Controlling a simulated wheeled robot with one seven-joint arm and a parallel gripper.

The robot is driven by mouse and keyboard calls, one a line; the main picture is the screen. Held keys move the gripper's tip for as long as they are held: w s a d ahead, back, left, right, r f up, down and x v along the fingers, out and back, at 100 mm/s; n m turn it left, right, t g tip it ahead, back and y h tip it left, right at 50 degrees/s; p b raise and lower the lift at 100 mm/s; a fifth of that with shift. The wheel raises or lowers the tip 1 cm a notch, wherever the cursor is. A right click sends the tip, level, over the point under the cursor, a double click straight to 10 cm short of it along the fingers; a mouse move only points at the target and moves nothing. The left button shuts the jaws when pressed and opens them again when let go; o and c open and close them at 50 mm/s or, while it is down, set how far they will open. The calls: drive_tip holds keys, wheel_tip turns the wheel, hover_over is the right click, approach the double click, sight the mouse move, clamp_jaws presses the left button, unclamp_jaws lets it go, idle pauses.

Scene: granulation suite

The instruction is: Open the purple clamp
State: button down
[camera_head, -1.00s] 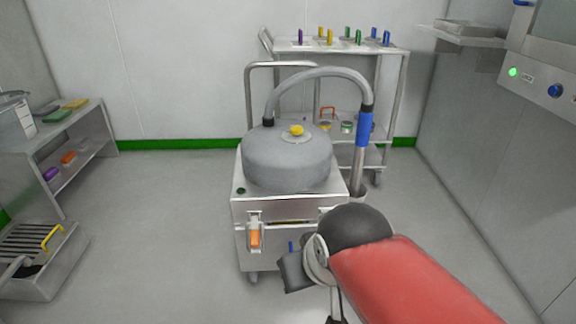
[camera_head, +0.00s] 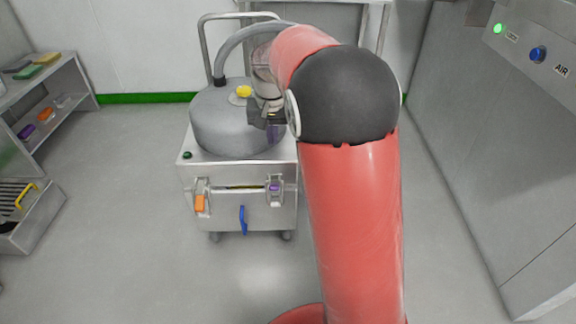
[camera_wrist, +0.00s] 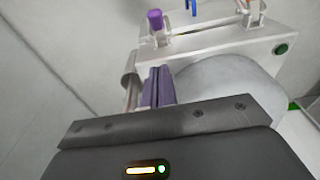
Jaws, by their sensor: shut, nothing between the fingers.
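The purple clamp (camera_head: 274,189) is on the front face of the steel cart, near its right corner. A silver bracket frames its purple part; I cannot tell how far its lever is swung. In the wrist view the purple clamp (camera_wrist: 156,21) shows at the top, beyond the fingers. My gripper (camera_head: 275,137) is above the cart, beside the right side of the grey drum, higher than the clamp and apart from it. In the wrist view my gripper (camera_wrist: 158,72) has its fingers together with nothing between them.
The steel cart (camera_head: 240,212) carries the grey drum (camera_head: 218,127) with a yellow knob (camera_head: 244,91). An orange clamp (camera_head: 200,203) and a blue handle (camera_head: 242,220) are on the cart's front. A shelf (camera_head: 62,92) stands left. The floor before the cart is clear.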

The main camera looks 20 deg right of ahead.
hover_over(274, 183)
drive_tip(key=w, duration=0.2)
drive_tip(key=f, duration=1)
drive_tip(key=shift+s+d, duration=0.25)
drive_tip(key=shift+d, duration=0.1)
drive_tip(key=shift+s+a+f, duration=0.25)
drive_tip(key=shift+s+f, duration=0.45)
drive_tip(key=shift+f, duration=0.3)
drive_tip(key=shift+s+a+f+b, duration=0.1)
drive_tip(key=shift+s+f+b, duration=0.2)
drive_tip(key=shift+s+f, duration=0.25)
drive_tip(key=shift+w+f, duration=0.1)
drive_tip(key=shift+f+b, duration=0.15)
drive_tip(key=shift+b, duration=0.15)
